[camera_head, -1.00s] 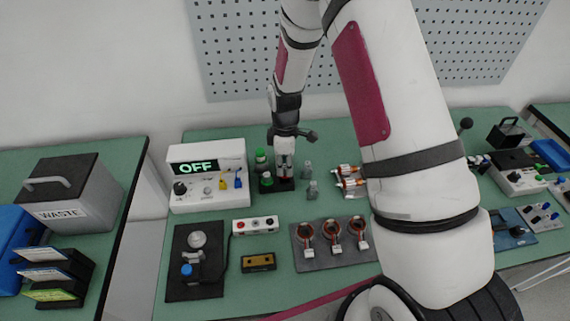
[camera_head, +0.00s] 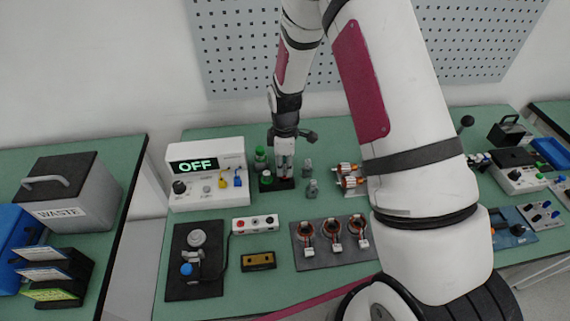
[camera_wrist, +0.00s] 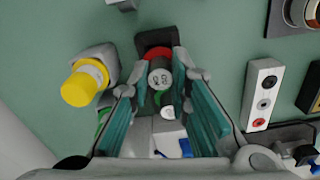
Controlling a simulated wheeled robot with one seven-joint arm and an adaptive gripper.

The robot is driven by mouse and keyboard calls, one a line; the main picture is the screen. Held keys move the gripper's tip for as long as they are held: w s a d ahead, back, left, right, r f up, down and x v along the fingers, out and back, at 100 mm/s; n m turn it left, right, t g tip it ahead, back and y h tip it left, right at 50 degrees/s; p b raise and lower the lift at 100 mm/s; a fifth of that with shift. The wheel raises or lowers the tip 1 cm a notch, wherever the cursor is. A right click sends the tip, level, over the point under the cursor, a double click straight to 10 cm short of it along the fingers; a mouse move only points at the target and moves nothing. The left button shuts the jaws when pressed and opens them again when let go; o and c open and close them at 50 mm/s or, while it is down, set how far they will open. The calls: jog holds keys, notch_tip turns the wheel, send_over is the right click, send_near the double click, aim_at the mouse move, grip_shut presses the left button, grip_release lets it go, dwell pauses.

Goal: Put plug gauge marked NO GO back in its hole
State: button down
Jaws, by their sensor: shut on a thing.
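The NO GO plug gauge (camera_wrist: 160,77) is a grey cylinder with dark lettering on its end and a red ring. In the wrist view it stands between the teal finger pads of my gripper (camera_wrist: 158,88), which is shut on it. A black gauge block (camera_wrist: 150,38) lies just beyond the red ring. In the head view my gripper (camera_head: 284,172) points down over the black block (camera_head: 282,185). A green-topped piece (camera_head: 266,177) stands at the block's left. The hole is hidden, and I cannot tell how far the gauge is in it.
A white tester reading OFF (camera_head: 207,172) stands close to the left. Grey bottle-like pieces (camera_head: 312,189) stand close to the right. In the wrist view a yellow-ended piece (camera_wrist: 85,82) is near the left finger. A tray with copper coils (camera_head: 333,250) lies in front.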

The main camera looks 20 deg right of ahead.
jog(key=shift+f, duration=0.1)
jog(key=shift+f, duration=0.3)
jog(key=shift+f, duration=0.2)
dwell(0.4)
jog(key=shift+f+b, duration=0.3)
jog(key=c, duration=1.4)
grip_release()
notch_tip(320, 180, up, 12)
